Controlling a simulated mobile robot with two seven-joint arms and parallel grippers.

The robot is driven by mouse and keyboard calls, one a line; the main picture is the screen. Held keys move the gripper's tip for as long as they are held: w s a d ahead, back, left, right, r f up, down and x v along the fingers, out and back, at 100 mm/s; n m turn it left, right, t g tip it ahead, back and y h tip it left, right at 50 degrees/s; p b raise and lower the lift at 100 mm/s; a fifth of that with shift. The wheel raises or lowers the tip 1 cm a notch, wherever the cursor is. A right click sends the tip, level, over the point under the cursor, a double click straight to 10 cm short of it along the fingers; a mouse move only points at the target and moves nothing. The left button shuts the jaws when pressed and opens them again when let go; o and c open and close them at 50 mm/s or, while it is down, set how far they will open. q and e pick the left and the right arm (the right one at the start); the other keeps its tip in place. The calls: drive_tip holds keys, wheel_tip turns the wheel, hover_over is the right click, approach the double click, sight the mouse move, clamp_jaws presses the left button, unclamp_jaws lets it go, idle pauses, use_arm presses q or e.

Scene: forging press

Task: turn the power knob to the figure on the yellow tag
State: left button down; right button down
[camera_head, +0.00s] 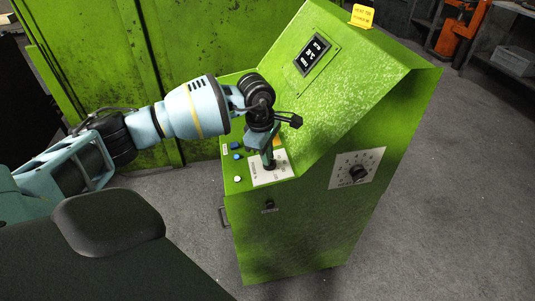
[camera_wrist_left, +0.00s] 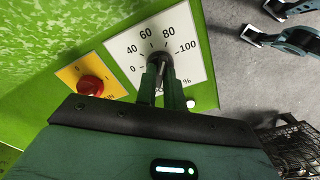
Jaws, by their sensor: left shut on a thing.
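The power knob (camera_wrist_left: 160,58) is dark and sits on a white scale plate (camera_wrist_left: 125,48) marked 0 to 100 %. My left gripper (camera_wrist_left: 161,88) is shut on it, fingers pointing at the panel. Its pointer is hidden between the fingers, so I cannot tell the setting. In the head view my left gripper (camera_head: 268,158) comes down onto the white plate (camera_head: 264,181) of the green console. The yellow tag (camera_head: 362,16) stands on the console's top edge; its figures are too small to read surely. My right gripper (camera_wrist_left: 258,24) shows at upper right in the left wrist view, open and empty.
A red knob (camera_wrist_left: 90,85) on a yellow plate lies left of the scale. Blue and white buttons (camera_head: 238,179) sit nearby.

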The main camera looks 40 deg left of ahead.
use_arm(q)
drive_tip(key=shift+m, duration=0.4)
drive_tip(key=c, duration=1.5)
unclamp_jaws()
use_arm(e)
drive_tip(key=shift+s, duration=0.3)
use_arm(q)
wheel_tip(320, 180, up, 8)
drive_tip(key=shift+s+a, duration=0.3)
drive_tip(key=shift+s, duration=0.15)
use_arm(e)
drive_tip(key=shift+w, duration=0.4)
use_arm(q)
drive_tip(key=shift+f, duration=0.15)
use_arm(e)
drive_tip(key=shift+s, duration=0.3)
